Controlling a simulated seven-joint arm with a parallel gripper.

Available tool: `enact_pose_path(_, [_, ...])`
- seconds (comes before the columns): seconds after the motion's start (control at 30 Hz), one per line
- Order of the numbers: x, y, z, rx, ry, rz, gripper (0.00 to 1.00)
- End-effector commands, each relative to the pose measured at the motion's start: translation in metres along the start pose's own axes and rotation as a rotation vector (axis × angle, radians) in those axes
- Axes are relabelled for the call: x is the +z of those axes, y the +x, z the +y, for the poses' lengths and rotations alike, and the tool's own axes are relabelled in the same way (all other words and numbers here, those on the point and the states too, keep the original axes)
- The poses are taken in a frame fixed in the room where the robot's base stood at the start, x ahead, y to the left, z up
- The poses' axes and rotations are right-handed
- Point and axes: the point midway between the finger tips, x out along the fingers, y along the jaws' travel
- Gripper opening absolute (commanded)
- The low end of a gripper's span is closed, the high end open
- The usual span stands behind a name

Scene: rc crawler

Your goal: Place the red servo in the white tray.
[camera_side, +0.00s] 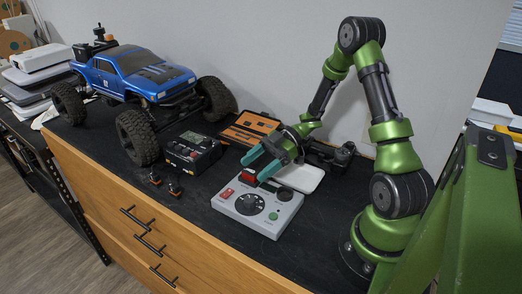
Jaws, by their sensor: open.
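The red servo (249,177) looks like a small red block at the back edge of a grey control box; I cannot tell whether it rests on the box or just behind it. My gripper (260,165) is above and just behind the red block, its teal fingers apart and pointing down to the left. The fingers partly cover the area around the block, and nothing shows held between them. The white tray (308,178) lies flat on the black bench top to the right of my gripper, partly hidden by the gripper.
The grey control box (255,212) with a dial and buttons stands in front of my gripper. A black charger (191,152), an orange tool case (250,126) and two small dark parts (174,188) lie to the left. A blue crawler (140,75) stands at the back left.

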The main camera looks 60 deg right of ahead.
Motion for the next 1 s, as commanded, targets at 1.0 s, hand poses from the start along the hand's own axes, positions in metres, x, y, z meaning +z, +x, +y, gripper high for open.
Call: enact_pose_path(1.0, [-0.129,-0.101,0.124,0.713,-0.090,-0.136,0.74])
